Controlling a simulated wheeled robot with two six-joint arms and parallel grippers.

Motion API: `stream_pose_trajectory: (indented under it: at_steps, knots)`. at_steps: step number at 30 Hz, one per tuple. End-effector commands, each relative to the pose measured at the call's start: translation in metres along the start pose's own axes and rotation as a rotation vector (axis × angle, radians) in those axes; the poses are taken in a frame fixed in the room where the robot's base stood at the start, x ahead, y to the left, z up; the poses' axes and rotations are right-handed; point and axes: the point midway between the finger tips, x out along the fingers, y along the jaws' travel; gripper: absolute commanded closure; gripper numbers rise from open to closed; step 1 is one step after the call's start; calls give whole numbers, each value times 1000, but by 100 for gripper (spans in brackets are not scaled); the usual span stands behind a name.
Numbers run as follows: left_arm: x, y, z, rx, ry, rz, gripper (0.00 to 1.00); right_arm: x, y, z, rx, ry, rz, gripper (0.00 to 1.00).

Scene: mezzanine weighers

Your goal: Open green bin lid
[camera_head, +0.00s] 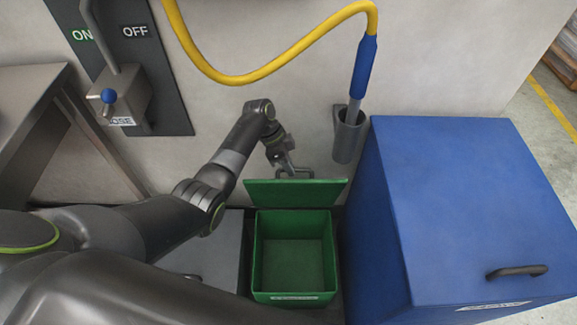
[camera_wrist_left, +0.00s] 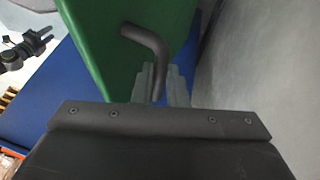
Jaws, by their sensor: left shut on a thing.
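The green bin (camera_head: 293,250) stands open, and its empty inside shows in the head view. Its green lid (camera_head: 295,193) is raised at the back edge, near the wall. My left gripper (camera_head: 287,170) is behind the top of the lid, shut on the lid's dark handle. In the left wrist view the bent black handle (camera_wrist_left: 148,42) stands out from the green lid (camera_wrist_left: 105,40) and runs down between my left fingertips (camera_wrist_left: 160,82).
A large blue bin (camera_head: 460,190) with a dark handle (camera_head: 517,271) stands close on the right. A yellow hose (camera_head: 250,75) hangs on the wall, its blue nozzle (camera_head: 365,68) in a grey holder (camera_head: 347,138). A switch panel (camera_head: 125,60) and metal table (camera_head: 35,95) are at left.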

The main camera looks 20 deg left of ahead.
Motion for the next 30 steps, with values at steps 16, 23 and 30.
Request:
stream_pose_trajectory:
  at_steps: [16,23,30]
  knots:
    - [8,2,7,-11,-10,12,82,1,0,0,0,1,0,64]
    - [5,1,4,-8,-6,9,66,1,-1,-3,0,4,-1,64]
    - [0,1,3,-6,-4,7,66,-1,-1,-4,0,5,-1,64]
